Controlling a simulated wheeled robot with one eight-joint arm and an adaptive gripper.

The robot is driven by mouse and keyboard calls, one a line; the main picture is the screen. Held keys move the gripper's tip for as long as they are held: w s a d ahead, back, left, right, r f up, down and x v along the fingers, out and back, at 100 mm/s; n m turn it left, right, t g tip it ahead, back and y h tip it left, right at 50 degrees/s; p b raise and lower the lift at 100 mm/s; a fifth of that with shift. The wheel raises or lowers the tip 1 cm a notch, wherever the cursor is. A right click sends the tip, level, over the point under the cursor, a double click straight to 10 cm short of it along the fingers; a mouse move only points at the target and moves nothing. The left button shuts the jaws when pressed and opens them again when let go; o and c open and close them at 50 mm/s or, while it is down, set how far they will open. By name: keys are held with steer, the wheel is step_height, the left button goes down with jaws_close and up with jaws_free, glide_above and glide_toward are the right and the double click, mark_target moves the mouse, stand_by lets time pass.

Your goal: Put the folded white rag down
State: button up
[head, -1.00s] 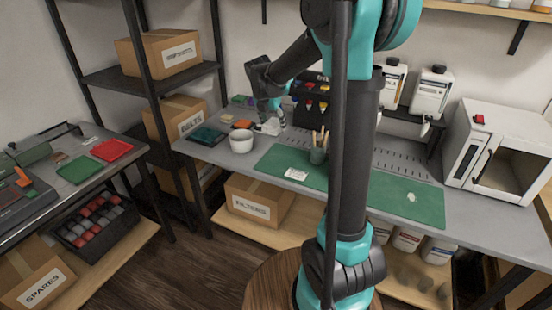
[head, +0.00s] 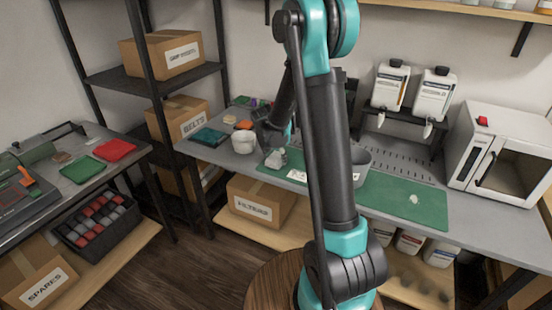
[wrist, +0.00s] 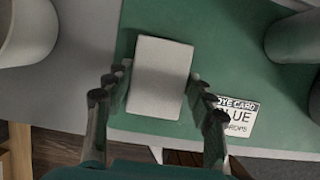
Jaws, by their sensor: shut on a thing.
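The folded white rag (wrist: 160,80) is a pale, flat rectangle between the two fingers of my gripper (wrist: 157,88) in the wrist view. My gripper is shut on it. In the head view my gripper (head: 272,137) points down, and the rag (head: 276,159) hangs just below it, over the left end of the green mat (head: 405,200). Whether the rag touches the mat is hard to tell. My arm hides part of the bench behind it.
A white bowl (head: 243,143) stands left of the rag. A card with printed text (wrist: 236,116) lies on the mat, right of my gripper. A grey cup (head: 361,160) stands farther right.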

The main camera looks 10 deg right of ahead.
steer(key=shift+f, duration=0.15)
steer(key=o, duration=1.4)
steer(key=shift+o, duration=0.2)
steer(key=v, duration=1.2)
steer(key=s+d+f+m+y, duration=0.1)
steer(key=s+d+f+m, duration=0.1)
steer(key=s+m, duration=0.6)
steer(key=s+d+f+m, duration=0.2)
steer(key=s+m, duration=0.7)
steer(key=m, duration=0.2)
steer(key=s+d+f+m+y, duration=0.1)
steer(key=s+d+f+m, duration=0.1)
steer(key=s+m, duration=0.7)
steer(key=shift+s+d+f+m+t+y, duration=0.2)
steer(key=shift+d+f+m+t+y, duration=0.1)
steer(key=shift+d+m, duration=0.15)
steer(key=shift+d+r, duration=0.1)
